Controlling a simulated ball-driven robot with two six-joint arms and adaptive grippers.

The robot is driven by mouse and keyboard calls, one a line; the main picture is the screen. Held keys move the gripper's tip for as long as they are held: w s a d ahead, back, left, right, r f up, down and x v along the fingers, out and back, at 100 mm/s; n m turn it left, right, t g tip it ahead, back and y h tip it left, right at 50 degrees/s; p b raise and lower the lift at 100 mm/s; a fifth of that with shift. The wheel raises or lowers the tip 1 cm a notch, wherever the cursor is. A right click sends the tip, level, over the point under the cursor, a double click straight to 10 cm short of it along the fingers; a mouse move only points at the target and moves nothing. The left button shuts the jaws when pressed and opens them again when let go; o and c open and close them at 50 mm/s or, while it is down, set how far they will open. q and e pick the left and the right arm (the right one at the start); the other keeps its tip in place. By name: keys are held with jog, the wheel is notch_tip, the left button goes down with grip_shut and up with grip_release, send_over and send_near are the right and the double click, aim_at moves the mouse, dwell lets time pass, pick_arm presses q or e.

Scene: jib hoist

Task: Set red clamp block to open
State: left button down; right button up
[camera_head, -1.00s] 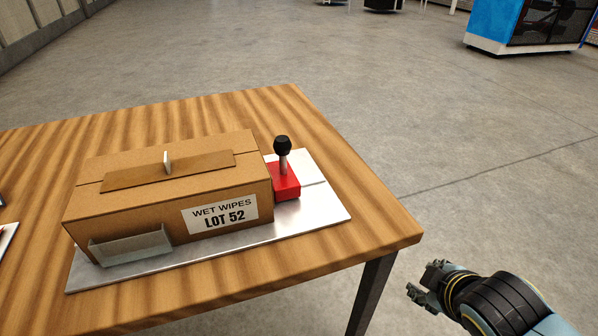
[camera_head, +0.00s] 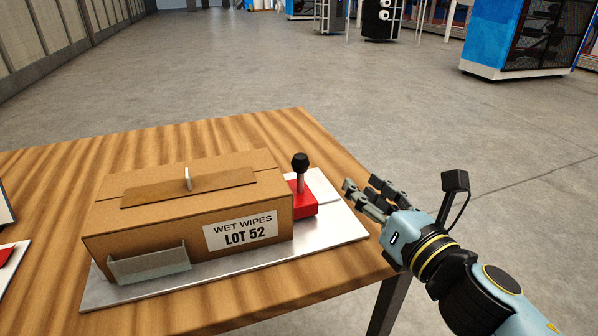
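The red clamp block (camera_head: 304,208) sits on a silver plate (camera_head: 333,228), at the right end of a cardboard box. Its lever, with a black ball knob (camera_head: 300,161), stands nearly upright. The box hides part of the block. My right gripper (camera_head: 360,183) is to the right of the block, over the table's right edge in the picture. Its fingers point left toward the lever and are spread, with nothing between them. It appears apart from the knob and block. My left gripper is not in view.
The brown box (camera_head: 190,217), labelled WET WIPES LOT 52, has a small upright tab on top and a clear tray (camera_head: 148,264) at its front. The wooden table (camera_head: 210,309) has another plate at its left edge. Open floor lies beyond; a blue cabinet (camera_head: 492,36) stands far back.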

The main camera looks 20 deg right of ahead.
aim_at(303, 174)
jog(key=a+n+y, duration=0.1)
jog(key=a+n, duration=0.1)
jog(key=a+f+n+y, duration=0.1)
jog(key=a+n+y, duration=0.1)
jog(key=n, duration=0.1)
jog(key=shift+n, duration=0.3)
jog(key=shift+w+a+n+g, duration=0.2)
jog(key=shift+a+n+g, duration=0.1)
jog(key=p+x, duration=0.1)
jog(key=x, duration=0.9)
jog(key=shift+w+a, duration=0.1)
grip_shut()
